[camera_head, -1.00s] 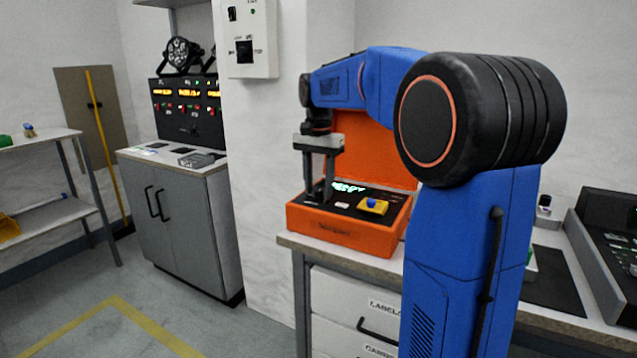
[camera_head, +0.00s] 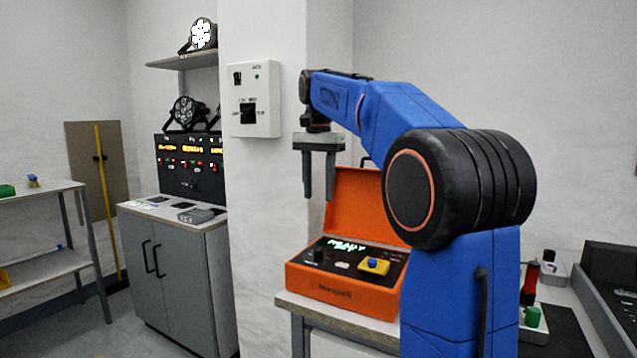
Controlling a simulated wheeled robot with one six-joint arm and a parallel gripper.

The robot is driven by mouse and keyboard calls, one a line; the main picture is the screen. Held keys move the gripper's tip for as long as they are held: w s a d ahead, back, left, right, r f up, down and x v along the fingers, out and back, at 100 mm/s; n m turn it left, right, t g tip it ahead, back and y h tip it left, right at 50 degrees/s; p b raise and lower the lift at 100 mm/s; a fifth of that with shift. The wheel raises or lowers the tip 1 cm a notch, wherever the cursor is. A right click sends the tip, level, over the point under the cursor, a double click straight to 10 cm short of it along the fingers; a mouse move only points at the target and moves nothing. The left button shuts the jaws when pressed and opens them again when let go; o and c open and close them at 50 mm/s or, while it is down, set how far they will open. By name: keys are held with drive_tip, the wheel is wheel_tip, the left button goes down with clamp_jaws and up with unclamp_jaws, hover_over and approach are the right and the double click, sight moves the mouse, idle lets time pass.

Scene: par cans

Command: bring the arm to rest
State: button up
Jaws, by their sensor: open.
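My gripper (camera_head: 319,188) hangs with its fingers pointing down above the open orange case (camera_head: 340,295). The two fingers are apart, with nothing between them. The fingertips are clear of the case's panel, in front of its raised lid (camera_head: 352,205). The panel carries a lit green display, a black knob (camera_head: 318,256) and a yellow block with a blue button (camera_head: 375,265). My blue arm hides the right part of the case.
The case stands on a workbench (camera_head: 330,316). A white switch box (camera_head: 254,98) is on the wall pillar to the left of my gripper. A grey cabinet (camera_head: 180,270) with a control panel and par can (camera_head: 187,112) stands further left. Red and green items (camera_head: 530,285) are right of my arm.

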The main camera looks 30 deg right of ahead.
drive_tip(key=shift+r, duration=0.85)
drive_tip(key=s+a+f+n+t, duration=0.1)
drive_tip(key=s+a+f+n, duration=0.25)
drive_tip(key=s+f, duration=0.4)
drive_tip(key=s+a+f+n+t, duration=0.15)
drive_tip(key=s+a+f, duration=0.25)
drive_tip(key=s, duration=0.6)
drive_tip(key=s+a+f+n+t, duration=0.1)
drive_tip(key=s+f+n, duration=0.2)
drive_tip(key=s+f, duration=0.4)
drive_tip(key=s+a+f+n+t, duration=0.1)
drive_tip(key=s+f+n, duration=0.2)
drive_tip(key=s+f, duration=0.5)
wheel_tip(320, 180, down, 5)
drive_tip(key=shift+a+f, duration=0.1)
drive_tip(key=shift+a, duration=0.25)
drive_tip(key=shift+c, duration=0.4)
